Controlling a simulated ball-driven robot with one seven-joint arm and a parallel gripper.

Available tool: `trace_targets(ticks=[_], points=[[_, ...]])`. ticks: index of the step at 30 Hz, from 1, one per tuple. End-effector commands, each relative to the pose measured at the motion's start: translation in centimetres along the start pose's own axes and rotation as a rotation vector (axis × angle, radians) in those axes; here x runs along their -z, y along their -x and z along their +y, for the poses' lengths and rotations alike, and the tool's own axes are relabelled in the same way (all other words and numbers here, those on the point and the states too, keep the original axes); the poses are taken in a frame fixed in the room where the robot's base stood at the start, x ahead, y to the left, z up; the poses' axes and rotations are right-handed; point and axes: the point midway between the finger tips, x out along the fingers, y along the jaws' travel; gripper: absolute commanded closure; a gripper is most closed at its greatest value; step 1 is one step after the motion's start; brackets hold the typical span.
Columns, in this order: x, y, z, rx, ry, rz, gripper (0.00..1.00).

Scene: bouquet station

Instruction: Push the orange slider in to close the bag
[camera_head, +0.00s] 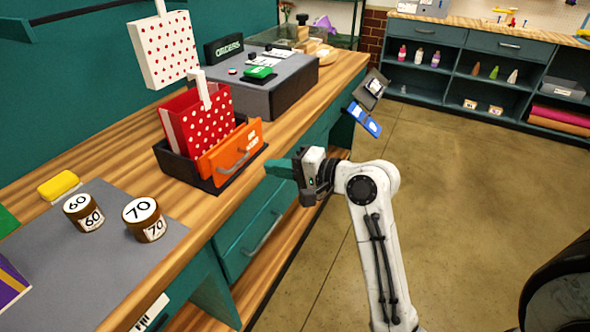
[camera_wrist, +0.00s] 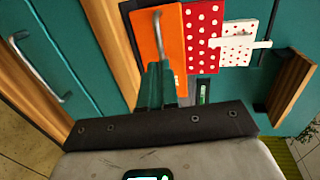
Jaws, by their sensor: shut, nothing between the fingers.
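The orange slider (camera_head: 232,150) is an upright panel with a grey bar handle, at the near side of a dark tray (camera_head: 225,185) on the counter. A red bag with white dots (camera_head: 185,122) stands behind it in the tray; a gap between slider and bag cannot be judged well. My gripper (camera_head: 272,168) is shut and empty, its green fingers pointing at the slider from the right, apart from it in the head view. In the wrist view the fingers (camera_wrist: 156,85) overlap the lower part of the slider (camera_wrist: 172,50); contact cannot be told. The red bag (camera_wrist: 202,30) shows beyond.
A grey box (camera_head: 275,95) lies behind the tray. Two weights marked 60 (camera_head: 84,213) and 70 (camera_head: 144,220) stand at left. Drawers (camera_head: 250,230) line the counter front.

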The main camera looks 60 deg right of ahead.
Motion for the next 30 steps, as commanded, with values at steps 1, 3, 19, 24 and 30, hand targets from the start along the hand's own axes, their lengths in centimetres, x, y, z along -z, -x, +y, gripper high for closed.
trace_targets(ticks=[1, 3, 19, 24, 30], points=[[-0.1, -1.1, -0.1, 0.001, 0.0, -0.004, 1.0], [-0.1, -2.4, -0.1, 0.0, 0.0, -0.003, 1.0], [0.0, -6.5, 0.0, 0.0, 0.001, 0.0, 1.0], [0.0, -6.5, 0.0, 0.0, 0.001, 0.0, 1.0], [-0.1, -8.0, -0.8, -0.002, 0.001, -0.004, 1.0]])
